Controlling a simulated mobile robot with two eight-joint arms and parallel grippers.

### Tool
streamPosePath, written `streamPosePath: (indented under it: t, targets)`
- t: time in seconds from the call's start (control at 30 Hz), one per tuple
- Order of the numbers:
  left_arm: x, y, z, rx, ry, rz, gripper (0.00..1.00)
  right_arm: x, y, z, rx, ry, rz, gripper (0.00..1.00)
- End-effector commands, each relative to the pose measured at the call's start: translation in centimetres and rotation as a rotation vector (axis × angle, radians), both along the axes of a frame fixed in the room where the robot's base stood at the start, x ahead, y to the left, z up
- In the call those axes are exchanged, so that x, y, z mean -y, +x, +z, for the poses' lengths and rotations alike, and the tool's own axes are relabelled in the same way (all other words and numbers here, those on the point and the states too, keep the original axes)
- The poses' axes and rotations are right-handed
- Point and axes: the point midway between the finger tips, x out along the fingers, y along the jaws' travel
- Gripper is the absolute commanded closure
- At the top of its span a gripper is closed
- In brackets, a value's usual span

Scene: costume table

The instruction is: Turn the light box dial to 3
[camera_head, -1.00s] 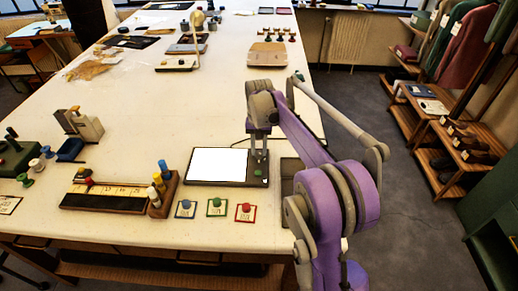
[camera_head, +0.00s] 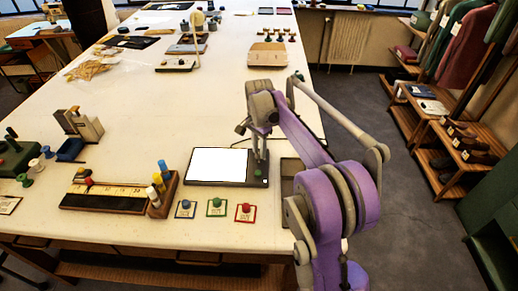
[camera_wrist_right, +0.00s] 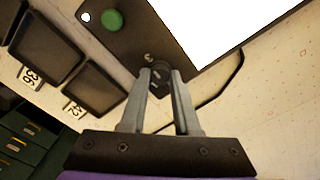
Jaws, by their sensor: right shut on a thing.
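The light box (camera_head: 228,182) is a dark flat box with a bright white panel, near the right edge of the table. Its black dial (camera_wrist_right: 160,82) shows in the wrist view beside the panel. My right gripper (camera_wrist_right: 160,74) points down at it and is shut on the dial, one finger on each side. In the head view the right gripper (camera_head: 261,156) covers the dial. A small pale mark shows by the dial, but I cannot read which number the dial points to. A green button (camera_wrist_right: 112,20) sits at the box's corner. My left gripper is not in view.
Three small cards with blue, green and red knobs (camera_head: 215,206) lie in front of the box. A wooden rack with bottles (camera_head: 160,190) stands to its left. Black trays (camera_wrist_right: 92,98) lie close on the other side.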

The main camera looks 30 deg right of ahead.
Motion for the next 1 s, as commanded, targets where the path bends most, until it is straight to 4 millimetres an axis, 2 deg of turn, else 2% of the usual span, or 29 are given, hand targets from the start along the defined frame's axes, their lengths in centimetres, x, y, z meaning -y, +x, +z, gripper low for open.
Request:
streamPosePath:
  t: [0.57,0.6,0.73,1.0]
  targets:
    - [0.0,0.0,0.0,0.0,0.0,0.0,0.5,0.01,0.01,0.02,0.0,0.0,-0.03,1.0]
    - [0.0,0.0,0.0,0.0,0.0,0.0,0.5,0.01,0.01,0.02,0.0,0.0,-0.03,0.63]
    - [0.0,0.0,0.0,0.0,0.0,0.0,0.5,0.0,0.01,0.01,0.0,0.0,-0.029,0.4]
    - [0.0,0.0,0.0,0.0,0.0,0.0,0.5,0.0,0.0,0.04,0.0,0.0,-0.029,0.4]
